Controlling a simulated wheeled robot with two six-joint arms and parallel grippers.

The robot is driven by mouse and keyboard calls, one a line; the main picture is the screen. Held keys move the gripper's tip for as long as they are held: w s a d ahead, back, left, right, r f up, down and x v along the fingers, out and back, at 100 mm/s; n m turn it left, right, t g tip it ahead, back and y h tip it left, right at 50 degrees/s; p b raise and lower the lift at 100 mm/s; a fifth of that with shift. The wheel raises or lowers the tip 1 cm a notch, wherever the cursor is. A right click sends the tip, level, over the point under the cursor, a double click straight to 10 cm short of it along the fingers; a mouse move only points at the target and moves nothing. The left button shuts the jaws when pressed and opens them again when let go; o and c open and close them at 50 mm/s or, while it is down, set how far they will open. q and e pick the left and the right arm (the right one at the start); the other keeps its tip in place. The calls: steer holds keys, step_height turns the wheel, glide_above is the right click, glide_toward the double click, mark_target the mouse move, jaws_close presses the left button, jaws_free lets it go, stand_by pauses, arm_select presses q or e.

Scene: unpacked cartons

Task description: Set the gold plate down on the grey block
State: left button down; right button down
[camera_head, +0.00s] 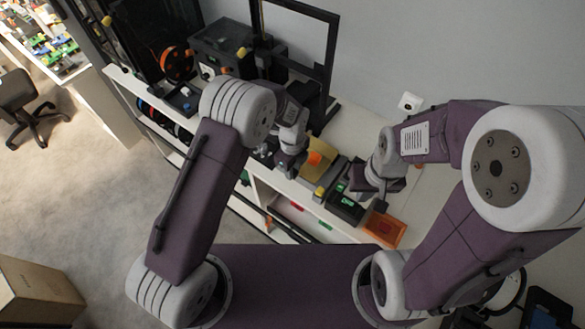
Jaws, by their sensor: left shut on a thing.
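My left gripper (293,166) is over the white shelf top, near its middle. It is shut on the gold plate (326,152), which shows just to the right of the fingers. The plate is small in view and partly hidden by the gripper. An orange piece (316,158) shows against the plate. A grey block-like thing (328,177) shows beside and below the plate; I cannot tell whether the two touch. My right gripper (357,192) is lower right, near a black bin; its fingers are too small and dark to read.
The black bin (345,211) with green contents and an orange tray (386,228) stand to the right on the white shelf (268,185). A black frame machine (325,60) rises behind. A black box (222,45) and an orange spool (177,65) stand further left.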

arm_select(q)
steer(key=shift+f+b, duration=0.65)
steer(key=shift+f, duration=0.35)
steer(key=c, duration=1.1)
jaws_free()
steer(key=shift+o, duration=0.2)
steer(key=shift+r+p, duration=1.35)
steer(key=shift+r, duration=0.35)
steer(key=shift+f, duration=0.1)
